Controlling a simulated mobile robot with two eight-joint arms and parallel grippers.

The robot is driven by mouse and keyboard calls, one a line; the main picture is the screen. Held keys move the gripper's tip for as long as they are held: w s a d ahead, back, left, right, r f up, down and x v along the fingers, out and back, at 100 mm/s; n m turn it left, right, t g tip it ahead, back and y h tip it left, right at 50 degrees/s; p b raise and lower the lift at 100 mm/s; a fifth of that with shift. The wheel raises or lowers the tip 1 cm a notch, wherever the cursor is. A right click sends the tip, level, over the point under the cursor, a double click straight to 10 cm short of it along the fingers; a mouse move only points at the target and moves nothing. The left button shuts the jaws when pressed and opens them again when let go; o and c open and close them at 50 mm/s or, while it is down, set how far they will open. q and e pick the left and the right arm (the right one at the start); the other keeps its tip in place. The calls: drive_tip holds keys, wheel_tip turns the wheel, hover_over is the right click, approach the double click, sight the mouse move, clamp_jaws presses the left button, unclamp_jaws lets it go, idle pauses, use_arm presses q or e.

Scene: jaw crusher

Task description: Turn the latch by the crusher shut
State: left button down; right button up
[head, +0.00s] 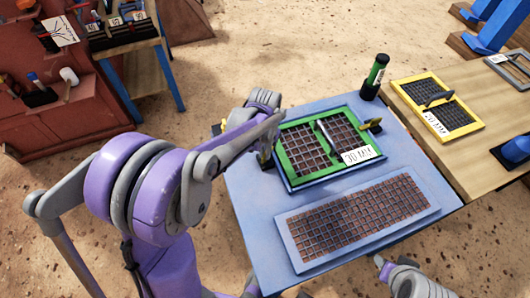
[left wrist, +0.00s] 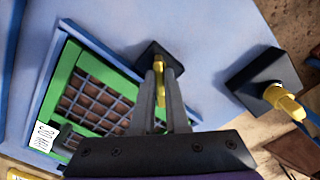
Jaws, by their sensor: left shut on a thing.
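A yellow latch handle (left wrist: 160,88) on a black base (left wrist: 151,54) stands beside the green-framed screen (head: 357,127), labelled 30 MM. My left gripper (left wrist: 163,84) is shut on this handle, with one finger on each side. In the head view my left gripper (head: 266,152) is at the left edge of the green screen, and my arm hides most of that latch.
Another black block with a yellow knob (left wrist: 282,100) stands near the table's edge. A blue-framed grate (head: 434,208) lies on the blue table (head: 243,214). A green and black bottle (head: 375,76) stands behind. A wooden bench (head: 475,155) holds a yellow-framed screen (head: 481,125).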

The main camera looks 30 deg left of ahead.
use_arm(q)
drive_tip(key=m, duration=0.4)
drive_tip(key=shift+m+b, duration=0.35)
drive_tip(key=shift+m, duration=2.25)
drive_tip(key=c, duration=0.9)
unclamp_jaws()
wheel_tip(320, 180, up, 11)
drive_tip(key=shift+f+p, duration=0.1)
drive_tip(key=shift+p, duration=0.2)
